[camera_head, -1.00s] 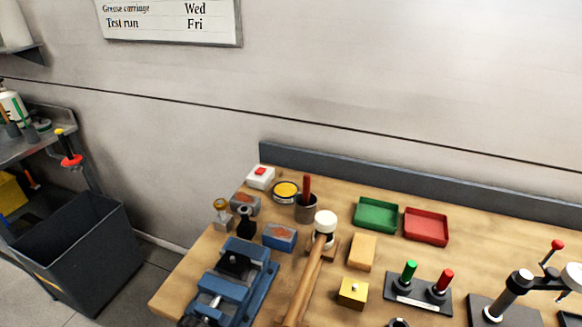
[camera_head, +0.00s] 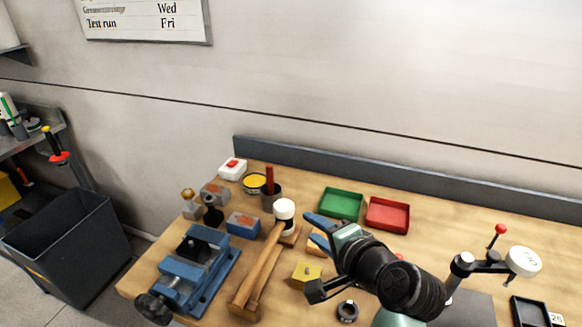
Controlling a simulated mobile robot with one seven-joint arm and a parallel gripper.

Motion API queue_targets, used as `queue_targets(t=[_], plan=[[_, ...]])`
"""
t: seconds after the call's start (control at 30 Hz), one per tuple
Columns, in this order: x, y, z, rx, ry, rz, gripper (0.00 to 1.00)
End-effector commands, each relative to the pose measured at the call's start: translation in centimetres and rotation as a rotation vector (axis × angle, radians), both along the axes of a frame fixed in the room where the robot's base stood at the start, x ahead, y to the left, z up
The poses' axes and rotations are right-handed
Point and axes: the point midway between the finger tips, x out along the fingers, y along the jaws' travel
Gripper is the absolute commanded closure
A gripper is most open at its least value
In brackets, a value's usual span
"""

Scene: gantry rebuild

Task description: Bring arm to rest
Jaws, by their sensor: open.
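My gripper (camera_head: 312,256) reaches in from the lower right of the head view, above the workbench (camera_head: 150,268). Its two fingers are spread apart, one blue-grey and one dark, with nothing seen between them. The fingertips are near a yellow block with a knob (camera_head: 306,273) and partly cover an orange-tan block (camera_head: 318,243) behind. My wrist and arm hide the stand with the green and red handles almost wholly.
A blue vise (camera_head: 193,270) and a mallet (camera_head: 262,265) lie left of my gripper. A green tray (camera_head: 341,204) and a red tray (camera_head: 388,215) stand behind it. A dial stand (camera_head: 490,262) is at right. A dark bin (camera_head: 68,243) stands on the floor at left.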

Motion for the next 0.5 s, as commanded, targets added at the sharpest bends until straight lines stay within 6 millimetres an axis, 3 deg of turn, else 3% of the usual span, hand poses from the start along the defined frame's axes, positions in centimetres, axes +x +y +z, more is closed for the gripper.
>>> queue_targets(t=[0.03,0.13,0.23,0.37,0.5], plan=[[0.8,-0.1,4.0,-0.132,-0.13,-0.017,0.57],[1.4,-0.2,11.7,-0.379,-0.369,-0.067,0.57],[0.3,0.2,19.3,-0.598,-0.593,-0.133,0.57],[-3.2,1.4,28.7,-0.848,-0.861,-0.242,0.57],[-8.7,2.8,36.8,-1.067,-1.104,-0.387,0.57]])
